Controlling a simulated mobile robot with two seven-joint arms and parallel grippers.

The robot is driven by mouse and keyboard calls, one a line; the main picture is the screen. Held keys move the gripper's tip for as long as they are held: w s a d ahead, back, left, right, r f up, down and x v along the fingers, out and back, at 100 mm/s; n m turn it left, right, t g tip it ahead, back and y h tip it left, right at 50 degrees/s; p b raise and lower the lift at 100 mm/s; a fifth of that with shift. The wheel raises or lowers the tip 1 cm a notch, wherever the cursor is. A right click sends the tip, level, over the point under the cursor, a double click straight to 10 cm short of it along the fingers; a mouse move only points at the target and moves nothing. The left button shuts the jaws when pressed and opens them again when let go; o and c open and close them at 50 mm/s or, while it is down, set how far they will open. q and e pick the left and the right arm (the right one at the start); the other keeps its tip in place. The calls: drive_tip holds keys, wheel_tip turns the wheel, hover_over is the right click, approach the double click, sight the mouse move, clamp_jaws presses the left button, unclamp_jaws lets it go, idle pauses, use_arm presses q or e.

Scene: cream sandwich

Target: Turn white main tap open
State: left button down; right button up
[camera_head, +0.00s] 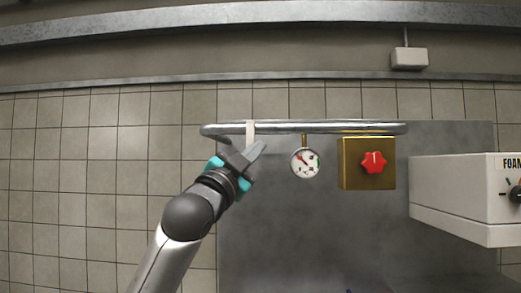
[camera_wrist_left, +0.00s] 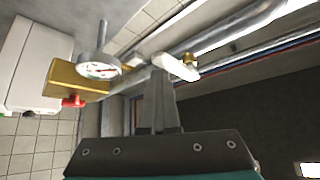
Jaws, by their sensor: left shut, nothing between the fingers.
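The white main tap (camera_head: 251,132) is a narrow white lever on the grey metal pipe (camera_head: 330,127) on the wall. It stands crosswise to the pipe in the head view, its lower end partly hidden by my gripper. My left gripper (camera_head: 261,147) is at the lever's lower end. In the left wrist view the white lever (camera_wrist_left: 176,67) is just beyond the tips of my left gripper (camera_wrist_left: 158,74), beside a brass fitting (camera_wrist_left: 188,58). The fingers are shut with nothing between them; I cannot tell whether they touch the lever. My right gripper is not in view.
A round gauge (camera_head: 305,163) hangs below the pipe, right of my gripper. Further right are a brass box (camera_head: 349,178) with a red knob (camera_head: 373,162) and a white machine (camera_head: 450,200). The tiled wall to the left is clear.

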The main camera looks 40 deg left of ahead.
use_arm(q)
drive_tip(key=shift+a, duration=0.3)
idle(0.5)
